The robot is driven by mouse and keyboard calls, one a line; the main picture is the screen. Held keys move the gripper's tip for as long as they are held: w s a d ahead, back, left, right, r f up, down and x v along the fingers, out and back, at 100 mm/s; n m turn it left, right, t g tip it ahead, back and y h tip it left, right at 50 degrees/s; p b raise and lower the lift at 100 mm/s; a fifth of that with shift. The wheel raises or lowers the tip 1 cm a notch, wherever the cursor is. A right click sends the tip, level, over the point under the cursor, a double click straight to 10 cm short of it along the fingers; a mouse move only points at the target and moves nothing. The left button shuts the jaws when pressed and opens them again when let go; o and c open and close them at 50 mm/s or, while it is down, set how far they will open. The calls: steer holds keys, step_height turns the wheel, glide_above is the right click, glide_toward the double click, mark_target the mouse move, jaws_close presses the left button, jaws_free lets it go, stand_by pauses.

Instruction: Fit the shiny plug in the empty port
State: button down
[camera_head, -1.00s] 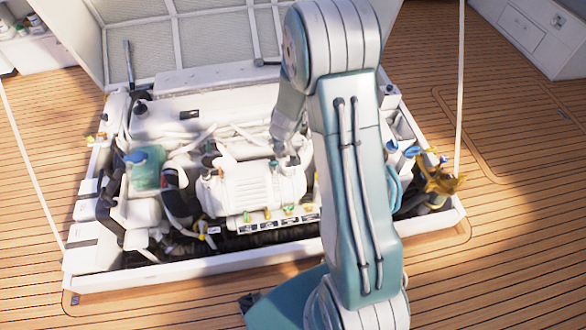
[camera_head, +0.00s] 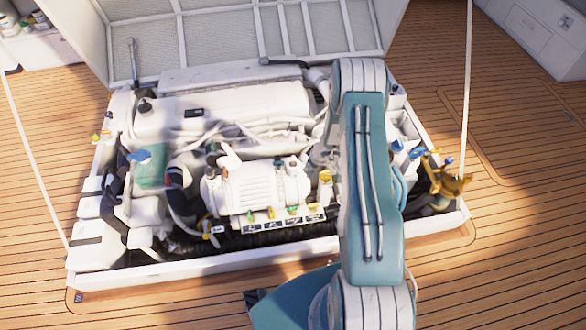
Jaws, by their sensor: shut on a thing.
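My gripper (camera_head: 322,154) shows only as a small grey part at the left edge of my arm, over the right side of the engine. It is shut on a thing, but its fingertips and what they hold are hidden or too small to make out. A row of small coloured fittings (camera_head: 293,210) runs along the front of the white engine block (camera_head: 255,188), above a labelled strip (camera_head: 283,220). I cannot tell which port is empty, and I cannot pick out the shiny plug.
The white hatch frame (camera_head: 170,277) surrounds the engine. The raised lid (camera_head: 225,35) stands behind it. A yellow cap (camera_head: 325,176) sits right of the block, close to my arm. Brass-coloured parts (camera_head: 445,185) stand at the right. Wooden deck (camera_head: 520,250) lies clear to the right.

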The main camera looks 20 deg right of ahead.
steer(key=shift+w+a+f, duration=0.15)
steer(key=shift+w+f, duration=2.05)
steer(key=shift+w, duration=0.15)
steer(key=shift+w+a+f, duration=0.2)
steer(key=shift+w+f, duration=1.95)
steer(key=shift+w, duration=0.15)
steer(key=shift+w+a+f, duration=0.15)
steer(key=shift+w+f, duration=2.05)
steer(key=shift+w, duration=0.15)
steer(key=shift+c, duration=1.5)
jaws_free()
